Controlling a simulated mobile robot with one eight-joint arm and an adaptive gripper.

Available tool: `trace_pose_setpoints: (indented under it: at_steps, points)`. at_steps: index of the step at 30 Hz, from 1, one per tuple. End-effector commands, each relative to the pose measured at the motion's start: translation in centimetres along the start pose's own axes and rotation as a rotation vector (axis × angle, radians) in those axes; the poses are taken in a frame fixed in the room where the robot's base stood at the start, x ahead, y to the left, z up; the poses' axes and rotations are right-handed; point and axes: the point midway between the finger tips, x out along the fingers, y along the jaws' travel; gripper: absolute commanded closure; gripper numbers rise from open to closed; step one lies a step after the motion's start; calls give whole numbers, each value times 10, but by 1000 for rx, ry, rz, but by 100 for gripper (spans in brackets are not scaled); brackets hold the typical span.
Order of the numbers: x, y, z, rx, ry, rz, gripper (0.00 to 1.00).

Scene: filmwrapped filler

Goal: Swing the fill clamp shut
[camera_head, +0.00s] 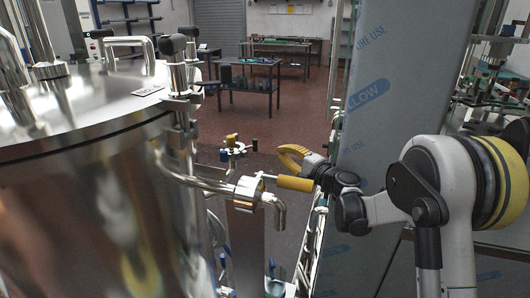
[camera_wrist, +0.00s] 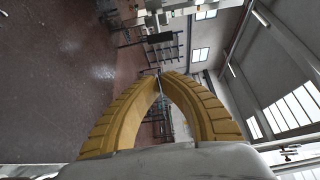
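A metal clamp fitting (camera_head: 248,190) with a yellow handle (camera_head: 294,183) sits on the outlet pipe at the side of the steel vessel; I take this to be the fill clamp. The handle points right, toward my arm. I cannot tell whether the clamp is open. My gripper (camera_head: 284,153) has yellow fingers and is just above the handle, apparently apart from it. In the wrist view my gripper (camera_wrist: 161,74) shows its fingertips meeting, with nothing visible between them. The clamp does not show in the wrist view.
The large steel vessel (camera_head: 90,200) fills the left. A film-wrapped panel (camera_head: 385,95) stands behind my arm on the right. A small fitting with coloured knobs (camera_head: 232,146) is beyond the pipe. Workbenches (camera_head: 248,85) stand farther back on open red floor (camera_head: 290,110).

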Motion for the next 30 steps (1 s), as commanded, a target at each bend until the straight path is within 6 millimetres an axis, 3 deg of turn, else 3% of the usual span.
trace_pose_setpoints:
  at_steps: [4, 9, 26, 30]
  points:
    - [32, 2, 1, 0, -2, 0, 100]
    - [49, 2, 19, 0, -2, 0, 100]
    - [60, 0, 29, 0, 0, 0, 100]
    - [74, 0, 30, 0, -1, 0, 100]
